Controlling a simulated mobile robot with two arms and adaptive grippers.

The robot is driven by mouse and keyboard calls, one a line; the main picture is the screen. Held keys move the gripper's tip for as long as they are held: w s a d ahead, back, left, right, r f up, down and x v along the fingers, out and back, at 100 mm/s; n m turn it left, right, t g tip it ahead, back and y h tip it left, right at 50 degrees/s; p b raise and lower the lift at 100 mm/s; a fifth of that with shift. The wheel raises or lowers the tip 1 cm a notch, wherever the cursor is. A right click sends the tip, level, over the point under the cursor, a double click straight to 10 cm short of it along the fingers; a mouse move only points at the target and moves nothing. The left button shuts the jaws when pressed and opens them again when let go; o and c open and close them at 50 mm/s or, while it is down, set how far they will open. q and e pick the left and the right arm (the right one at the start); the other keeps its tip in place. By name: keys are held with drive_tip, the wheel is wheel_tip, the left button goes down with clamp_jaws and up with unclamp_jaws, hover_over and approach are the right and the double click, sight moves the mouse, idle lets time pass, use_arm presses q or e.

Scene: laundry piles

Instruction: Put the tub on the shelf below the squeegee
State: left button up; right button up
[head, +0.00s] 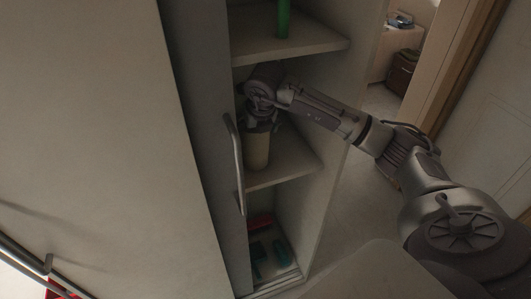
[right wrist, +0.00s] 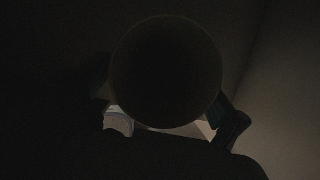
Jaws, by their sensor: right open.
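A pale beige cylindrical tub (head: 257,152) stands upright on the middle shelf (head: 290,168) of an open cabinet. My right gripper (head: 260,122) reaches into the cabinet at the tub's upper end. In the right wrist view the dark round tub (right wrist: 167,72) fills the middle, between the open fingers of the gripper (right wrist: 168,108). Whether the fingers touch it is too dark to tell. A green upright object (head: 283,18) stands on the shelf above; its top is cut off, so I cannot tell whether it is the squeegee. My left gripper is not in view.
The upper shelf (head: 312,42) is close above my right gripper. A cabinet door with a handle (head: 236,165) is at the left of the opening. Green pieces (head: 259,257) and a red item (head: 260,221) lie at the cabinet bottom. The middle shelf's right part is bare.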

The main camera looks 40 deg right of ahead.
drive_tip(key=s+a+b, duration=0.2)
drive_tip(key=s, duration=0.8)
drive_tip(key=shift+s+a+b, duration=0.25)
drive_tip(key=shift+s+b, duration=0.1)
drive_tip(key=shift+s, duration=0.05)
drive_tip(key=shift+f, duration=0.1)
